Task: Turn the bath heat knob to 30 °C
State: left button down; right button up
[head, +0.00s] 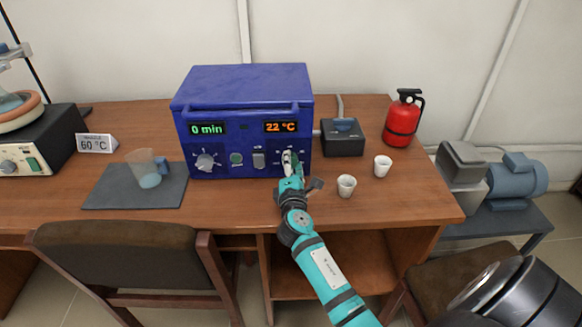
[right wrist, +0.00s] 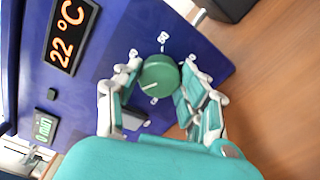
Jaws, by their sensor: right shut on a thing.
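The blue bath unit (head: 243,92) stands on the desk with an orange 22 °C display (head: 281,126) and a green 0 min display (head: 207,129). Below the orange display, my right gripper (head: 290,164) covers most of the heat knob. In the right wrist view the knob (right wrist: 160,72) is round and green, with a white line toward the lower left of the picture. The fingers of my right gripper (right wrist: 160,86) are closed around it from both sides. The orange display also shows there (right wrist: 66,36). My left gripper is not in view.
Another knob (head: 205,162) and a switch (head: 259,160) sit on the panel's left and middle. Two white cups (head: 346,186) (head: 382,166) stand right of my arm. A dark box (head: 342,138), a red extinguisher (head: 403,118) and a beaker on a grey mat (head: 105,190) share the desk.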

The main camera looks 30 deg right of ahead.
jog(key=shift+f, duration=0.1)
dwell(0.3)
jog(key=o, duration=1.2)
jog(key=v, duration=1.2)
jog(key=shift+s, duration=0.1)
